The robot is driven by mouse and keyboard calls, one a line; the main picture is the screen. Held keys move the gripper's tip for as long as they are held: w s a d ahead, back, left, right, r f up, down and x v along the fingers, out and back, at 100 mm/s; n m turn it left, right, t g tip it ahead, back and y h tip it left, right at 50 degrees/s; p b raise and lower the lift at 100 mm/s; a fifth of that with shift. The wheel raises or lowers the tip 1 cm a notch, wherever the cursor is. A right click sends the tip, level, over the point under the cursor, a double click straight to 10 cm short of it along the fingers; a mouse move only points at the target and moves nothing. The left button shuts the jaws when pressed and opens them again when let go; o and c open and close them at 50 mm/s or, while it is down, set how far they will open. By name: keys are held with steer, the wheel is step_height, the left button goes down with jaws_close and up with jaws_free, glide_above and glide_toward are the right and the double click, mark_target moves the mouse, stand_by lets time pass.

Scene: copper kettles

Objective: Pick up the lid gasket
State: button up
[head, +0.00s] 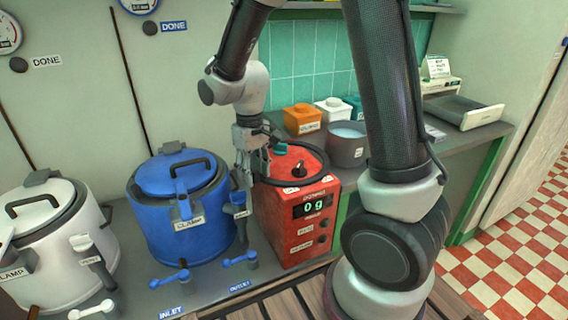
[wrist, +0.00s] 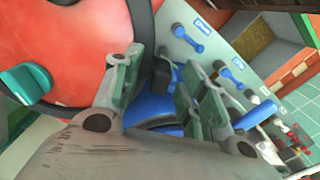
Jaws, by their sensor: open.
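The lid gasket looks like a thin dark ring (head: 325,165) lying on top of the red machine (head: 312,248), around a teal knob. In the wrist view its dark band (wrist: 144,24) curves over the red top on the left. My gripper (head: 257,168) is at the left edge of the red machine's top, by the left side of the ring. In the wrist view my gripper (wrist: 165,85) has its fingers spread, with nothing held between them. The left finger overlaps the ring in the picture. Whether it touches the ring, I cannot tell.
A blue kettle (head: 170,220) and a white kettle (head: 60,262) stand to the left. Behind the machine are an orange box (head: 302,119), a white box (head: 333,112) and a grey pot (head: 348,148). A grey tray (head: 465,113) sits at the right.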

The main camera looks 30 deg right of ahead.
jaws_close()
stand_by(0.3)
